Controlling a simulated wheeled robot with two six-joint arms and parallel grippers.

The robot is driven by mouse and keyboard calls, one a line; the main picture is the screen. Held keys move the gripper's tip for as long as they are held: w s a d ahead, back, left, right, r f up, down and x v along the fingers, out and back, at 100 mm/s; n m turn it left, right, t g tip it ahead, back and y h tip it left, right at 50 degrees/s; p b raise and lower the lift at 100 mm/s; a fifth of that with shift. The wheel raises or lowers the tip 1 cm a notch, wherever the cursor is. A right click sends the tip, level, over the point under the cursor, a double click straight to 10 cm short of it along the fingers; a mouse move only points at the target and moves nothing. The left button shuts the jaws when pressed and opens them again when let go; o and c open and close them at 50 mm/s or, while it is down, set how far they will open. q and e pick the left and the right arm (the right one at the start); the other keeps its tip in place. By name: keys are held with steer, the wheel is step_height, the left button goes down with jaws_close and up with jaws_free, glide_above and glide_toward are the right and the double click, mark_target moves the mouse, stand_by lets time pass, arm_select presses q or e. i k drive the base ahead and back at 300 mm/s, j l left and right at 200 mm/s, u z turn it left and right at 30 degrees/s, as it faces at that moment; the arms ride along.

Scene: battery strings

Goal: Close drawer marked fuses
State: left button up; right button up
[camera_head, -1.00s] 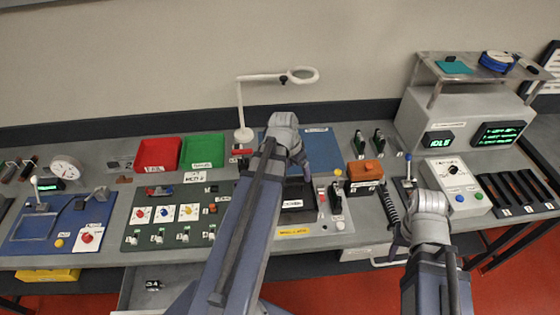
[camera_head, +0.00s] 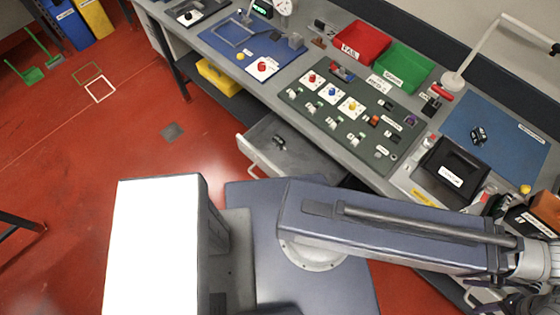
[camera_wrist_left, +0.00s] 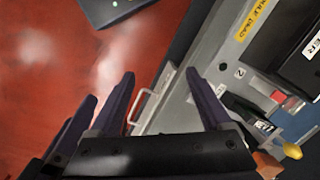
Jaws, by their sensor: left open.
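A drawer (camera_head: 300,150) stands pulled out from under the workbench in the head view, with a pale handle (camera_head: 251,165) on its front. A small black item (camera_head: 280,142) lies inside. I cannot read any marking on the drawer front. My left gripper (camera_head: 512,299) is at the lower right corner of the head view, well right of this drawer and partly cut off. In the left wrist view my left gripper (camera_wrist_left: 160,90) is open and empty. Another pale handle (camera_wrist_left: 141,108) shows beyond and between its fingers, on the closed bench front. My right gripper is out of view.
The bench holds a green switch panel (camera_head: 345,118), red bin (camera_head: 360,42), green bin (camera_head: 403,69) and black box (camera_head: 450,165). A yellow bin (camera_head: 218,78) sits on the lower shelf. The red floor (camera_head: 170,160) left of the drawer is mostly clear.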

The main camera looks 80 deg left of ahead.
mark_target(302, 156)
steer(key=u, duration=3.2)
steer(key=l+u, duration=0.2)
steer(key=l, duration=0.15)
steer(key=k+l+u, duration=0.1)
steer(key=l+u, duration=0.15)
steer(key=l, duration=0.15)
